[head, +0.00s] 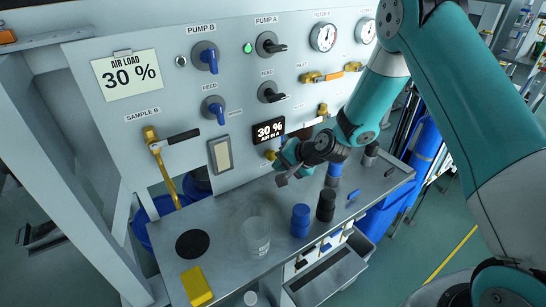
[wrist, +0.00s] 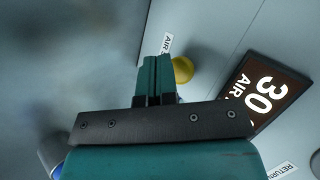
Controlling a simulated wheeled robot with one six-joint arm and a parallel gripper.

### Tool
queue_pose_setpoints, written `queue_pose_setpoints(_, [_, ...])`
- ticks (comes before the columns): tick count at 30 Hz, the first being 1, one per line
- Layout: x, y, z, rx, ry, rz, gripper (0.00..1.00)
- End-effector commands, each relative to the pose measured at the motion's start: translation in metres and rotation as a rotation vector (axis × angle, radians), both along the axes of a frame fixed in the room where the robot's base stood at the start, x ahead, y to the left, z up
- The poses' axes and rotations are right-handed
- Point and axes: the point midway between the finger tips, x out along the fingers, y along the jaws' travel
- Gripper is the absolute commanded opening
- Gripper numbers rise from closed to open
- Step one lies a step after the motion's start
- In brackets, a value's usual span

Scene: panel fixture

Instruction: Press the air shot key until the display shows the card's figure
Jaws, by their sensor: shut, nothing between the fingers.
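The card (head: 126,74) at the upper left of the panel reads "AIR LOAD 30 %". The dark display (head: 268,131) reads "30 %" with a smaller line starting "AIR"; it also shows at the right of the wrist view (wrist: 258,92). A round yellow key (wrist: 183,69) sits beside a partly covered label starting "AIR" (wrist: 167,43). A bit of yellow below the display (head: 270,154) looks like this key. My gripper (head: 281,180) is shut and empty in front of the panel below the display. Its fingertips (wrist: 156,62) overlap the key's left edge in the wrist view; I cannot tell whether they touch.
Blue-handled knobs (head: 209,57) and black-handled knobs (head: 271,45) stick out from the panel. The bench below holds a clear beaker (head: 257,238), a blue jar (head: 300,221), a black jar (head: 326,205) and a yellow block (head: 196,286). The bench's front middle is partly clear.

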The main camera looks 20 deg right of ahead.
Motion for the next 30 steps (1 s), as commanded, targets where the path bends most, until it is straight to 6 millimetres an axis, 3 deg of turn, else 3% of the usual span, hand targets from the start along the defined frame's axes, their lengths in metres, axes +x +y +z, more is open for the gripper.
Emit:
queue_pose_setpoints(8, [-0.003, -0.001, 0.0, -0.001, 0.001, 0.0, 0.0])
queue_pose_setpoints(21, [-0.043, -0.014, -0.001, 0.0, 0.002, -0.001, 0.0])
queue_pose_setpoints(30, [-0.048, -0.016, 0.0, -0.001, 0.0, 0.001, 0.0])
